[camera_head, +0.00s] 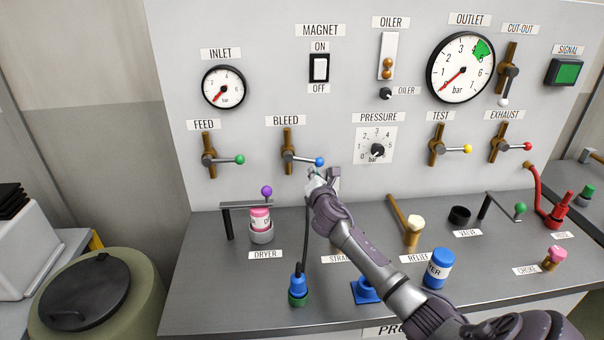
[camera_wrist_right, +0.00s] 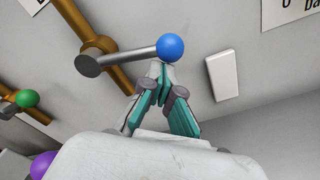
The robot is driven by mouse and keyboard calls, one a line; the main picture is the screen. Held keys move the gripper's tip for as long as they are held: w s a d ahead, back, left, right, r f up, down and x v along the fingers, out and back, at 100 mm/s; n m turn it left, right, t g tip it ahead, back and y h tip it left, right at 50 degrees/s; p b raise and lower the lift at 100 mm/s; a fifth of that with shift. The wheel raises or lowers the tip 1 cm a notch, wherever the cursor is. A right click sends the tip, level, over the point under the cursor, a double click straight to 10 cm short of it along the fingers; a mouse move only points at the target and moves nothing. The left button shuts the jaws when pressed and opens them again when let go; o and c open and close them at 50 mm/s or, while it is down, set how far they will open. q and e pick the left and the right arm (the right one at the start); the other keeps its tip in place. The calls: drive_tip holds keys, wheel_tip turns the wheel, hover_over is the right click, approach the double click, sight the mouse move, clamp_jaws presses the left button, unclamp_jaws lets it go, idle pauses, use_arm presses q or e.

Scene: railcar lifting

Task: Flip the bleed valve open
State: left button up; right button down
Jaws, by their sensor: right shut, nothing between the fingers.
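The bleed valve (camera_head: 288,155) is a brass pipe with a grey lever and a blue ball knob (camera_head: 319,161), under the BLEED label (camera_head: 286,120). Its lever points right, roughly horizontal, across the upright pipe. My right gripper (camera_head: 319,176) is just below the blue knob. In the right wrist view the gripper (camera_wrist_right: 162,75) is shut and empty, its fingertips close under the blue knob (camera_wrist_right: 170,47); I cannot tell whether they touch it. My left gripper is not in view.
The feed valve (camera_head: 222,160) with a green knob sits left of the bleed valve. The pressure dial (camera_head: 376,150) is to the right.

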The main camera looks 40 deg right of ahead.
drive_tip(key=shift+s+d+r+n+p, duration=0.1)
drive_tip(key=shift+d+r+n+p, duration=0.1)
drive_tip(key=shift+r+n+p, duration=0.25)
drive_tip(key=shift+s+d+r+n+p, duration=0.15)
drive_tip(key=shift+r+n+p, duration=0.1)
drive_tip(key=shift+r+p, duration=0.4)
drive_tip(key=shift+w, duration=0.1)
drive_tip(key=shift+f, duration=0.15)
